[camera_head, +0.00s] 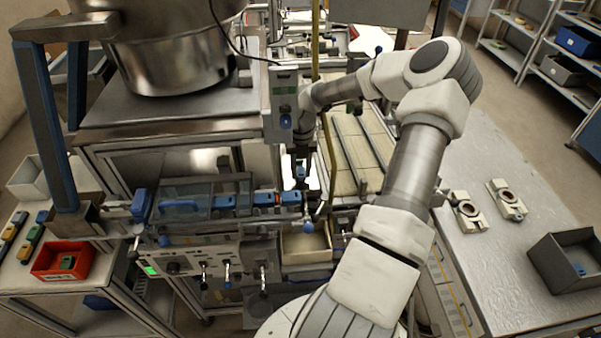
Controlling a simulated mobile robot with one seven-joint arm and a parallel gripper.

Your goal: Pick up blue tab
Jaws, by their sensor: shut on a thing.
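My gripper (300,170) points down just above the right end of a feed track, near the middle of the picture. It is shut on a small blue tab (300,173), which is mostly hidden between the fingers. More blue tabs lie in a row in the track below and to the left, one at the right end (291,198) and one beside it (264,199). Another blue tab (223,202) sits farther left, near the clear cover. At this size I cannot tell how far the held tab is above the track.
A large metal bowl (172,50) stands behind the track. A beige bin (305,245) sits below its right end. A red bin (62,261) is on the left table, and a dark bin (565,262) on the right table (500,285). A yellow hose (322,130) hangs close by my gripper.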

